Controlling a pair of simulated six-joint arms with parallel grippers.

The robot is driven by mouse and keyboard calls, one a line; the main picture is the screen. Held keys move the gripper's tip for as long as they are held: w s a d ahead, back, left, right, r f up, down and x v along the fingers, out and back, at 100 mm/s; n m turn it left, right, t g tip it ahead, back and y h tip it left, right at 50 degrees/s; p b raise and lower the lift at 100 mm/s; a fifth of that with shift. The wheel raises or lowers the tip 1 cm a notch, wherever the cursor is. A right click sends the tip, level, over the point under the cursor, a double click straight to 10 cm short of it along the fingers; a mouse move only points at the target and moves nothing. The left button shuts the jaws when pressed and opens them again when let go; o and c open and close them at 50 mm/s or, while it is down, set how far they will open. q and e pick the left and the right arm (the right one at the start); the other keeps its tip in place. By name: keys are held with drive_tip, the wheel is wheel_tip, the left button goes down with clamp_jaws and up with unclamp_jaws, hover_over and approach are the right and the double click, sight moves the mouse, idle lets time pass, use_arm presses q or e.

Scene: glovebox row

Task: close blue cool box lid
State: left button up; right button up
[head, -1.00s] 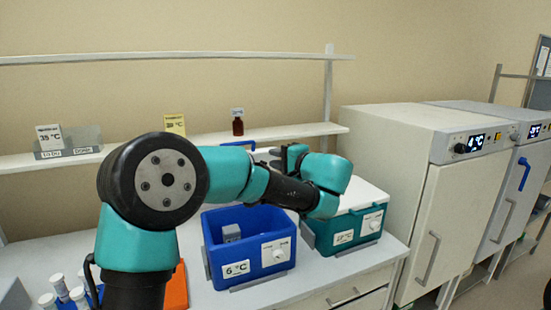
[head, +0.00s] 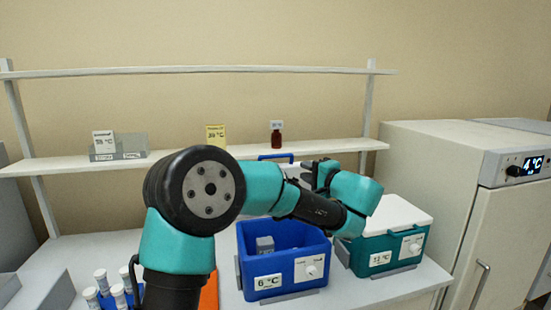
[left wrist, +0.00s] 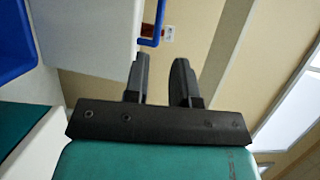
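The blue cool box (head: 258,268) with the 6 °C label stands on the bench, its top open and a small grey block (head: 265,244) inside. Its lid stands raised behind it, mostly hidden by my left arm; a blue handle (head: 275,157) shows at its top. In the left wrist view the pale lid panel (left wrist: 92,32) is at upper left, with its blue handle (left wrist: 151,42) beside the fingers. My left gripper (left wrist: 161,62) is open and empty, its fingers apart and close to the handle; I cannot tell if they touch. My right gripper is not in view.
A teal cool box (head: 372,258) with a white closed lid stands right of the blue one. A shelf (head: 230,152) behind carries a brown bottle (head: 276,139) and cards. Capped tubes (head: 103,283) stand at front left. A white cabinet (head: 440,190) stands at right.

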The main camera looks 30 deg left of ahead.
sight(276, 157)
use_arm(q)
drive_tip(key=x, duration=1.6)
clamp_jaws()
